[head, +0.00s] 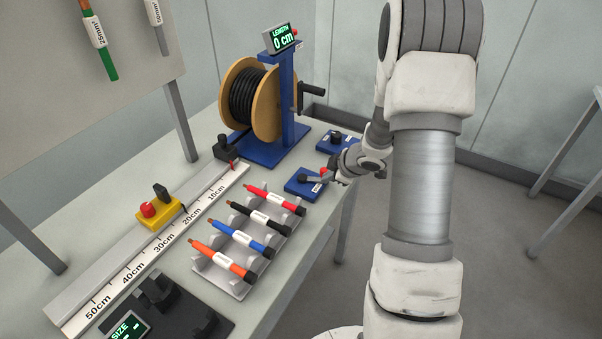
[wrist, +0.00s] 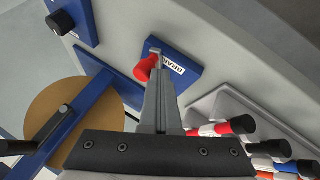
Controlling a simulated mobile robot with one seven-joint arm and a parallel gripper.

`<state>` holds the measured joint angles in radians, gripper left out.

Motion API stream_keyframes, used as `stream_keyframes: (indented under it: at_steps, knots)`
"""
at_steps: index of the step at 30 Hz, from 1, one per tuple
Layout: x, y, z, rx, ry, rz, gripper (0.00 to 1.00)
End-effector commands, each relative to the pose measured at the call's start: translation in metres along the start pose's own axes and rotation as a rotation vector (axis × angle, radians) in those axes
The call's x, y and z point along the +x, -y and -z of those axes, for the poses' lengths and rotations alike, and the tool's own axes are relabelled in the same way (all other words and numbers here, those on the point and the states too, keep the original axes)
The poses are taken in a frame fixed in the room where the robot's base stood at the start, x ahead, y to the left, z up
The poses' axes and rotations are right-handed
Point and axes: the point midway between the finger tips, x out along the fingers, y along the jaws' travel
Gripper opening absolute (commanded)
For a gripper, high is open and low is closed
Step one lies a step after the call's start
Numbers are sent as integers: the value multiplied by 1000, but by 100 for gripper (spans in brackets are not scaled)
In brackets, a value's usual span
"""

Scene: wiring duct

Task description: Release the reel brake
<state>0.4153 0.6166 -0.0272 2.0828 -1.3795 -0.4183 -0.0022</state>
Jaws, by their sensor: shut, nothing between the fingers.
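The brake (head: 302,187) is a blue plate with a lever on it, near the bench's right edge in the head view. In the wrist view its plate (wrist: 187,72) carries a white label partly reading "BRAKE". A red knob (wrist: 146,68) shows just left of my fingertips; the rest of the lever is mostly hidden behind my fingers. My gripper (wrist: 155,55) is shut and empty, its tips over the plate beside the red knob. I cannot tell whether they touch it. In the head view my gripper (head: 330,178) is at the brake's right side.
The cable reel (head: 270,100) on its blue stand, with a crank and a display reading 0 cm, stands behind. A second blue plate with a black knob (head: 335,139) is close behind the brake. Floor right of the bench is clear.

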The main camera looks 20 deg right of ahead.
Motion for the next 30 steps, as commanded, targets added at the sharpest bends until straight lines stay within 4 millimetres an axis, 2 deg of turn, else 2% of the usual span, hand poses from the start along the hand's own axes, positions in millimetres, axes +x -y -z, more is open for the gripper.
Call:
stream_keyframes:
  at_steps: [1, 6, 30]
  knots:
    - [-5, -6, 1, -21, -10, 13, 0]
    - [-1, -11, -2, -84, -45, 45, 0]
    - [6, -19, -7, -78, -39, 38, 0]
